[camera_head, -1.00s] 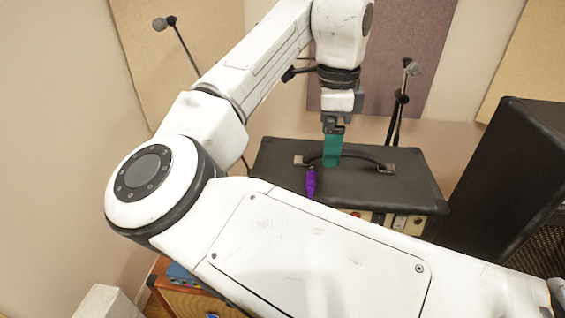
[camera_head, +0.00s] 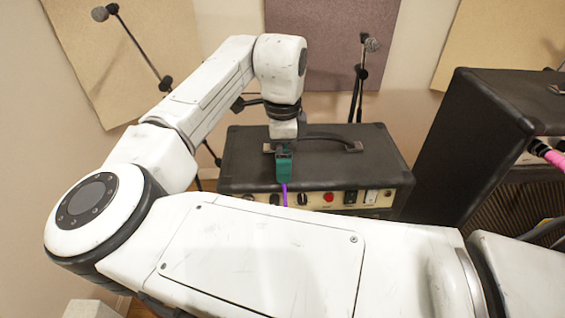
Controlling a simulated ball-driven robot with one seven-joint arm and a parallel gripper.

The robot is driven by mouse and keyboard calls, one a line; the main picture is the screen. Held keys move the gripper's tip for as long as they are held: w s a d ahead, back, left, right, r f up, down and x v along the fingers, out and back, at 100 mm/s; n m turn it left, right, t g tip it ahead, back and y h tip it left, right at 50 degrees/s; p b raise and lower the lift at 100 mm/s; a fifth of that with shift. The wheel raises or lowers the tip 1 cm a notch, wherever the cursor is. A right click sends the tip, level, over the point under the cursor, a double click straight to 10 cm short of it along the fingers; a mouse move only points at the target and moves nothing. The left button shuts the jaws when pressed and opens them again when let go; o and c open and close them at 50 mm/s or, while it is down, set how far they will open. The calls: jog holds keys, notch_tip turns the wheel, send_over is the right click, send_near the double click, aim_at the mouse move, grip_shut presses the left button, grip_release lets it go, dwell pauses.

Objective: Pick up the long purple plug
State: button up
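My gripper (camera_head: 284,172), with teal fingers, points down at the top front edge of the black amp head (camera_head: 345,172), left of its middle. A thin purple strip (camera_head: 285,194), part of the long purple plug or its cord, shows directly below the fingertips, in front of the amp's control panel. The rest of the purple plug is hidden behind the fingers. I cannot tell whether the fingers are open or closed on it.
The amp has a carry handle (camera_head: 335,138) on top, just behind my gripper, and knobs and switches along its front. A large black cabinet (camera_head: 485,135) stands at the right, with a pink plug (camera_head: 545,152) in it. Microphone stands (camera_head: 360,80) stand behind the amp.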

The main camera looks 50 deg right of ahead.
jog(key=shift+f, duration=0.75)
jog(key=shift+c, duration=0.3)
jog(key=c, duration=0.7)
jog(key=shift+r, duration=0.2)
jog(key=shift+r, duration=0.25)
notch_tip(320, 180, up, 2)
jog(key=shift+r+b, duration=0.1)
jog(key=shift+b, duration=0.6)
jog(key=s+a+r, duration=0.2)
jog(key=s+r, duration=0.1)
jog(key=s, duration=0.1)
jog(key=s+a+r+b, duration=0.1)
jog(key=s+a+r, duration=0.1)
jog(key=s+r, duration=0.1)
jog(key=s+a+r+b, duration=0.1)
jog(key=s+a+r, duration=0.2)
jog(key=s+r, duration=0.1)
jog(key=shift+s, duration=0.6)
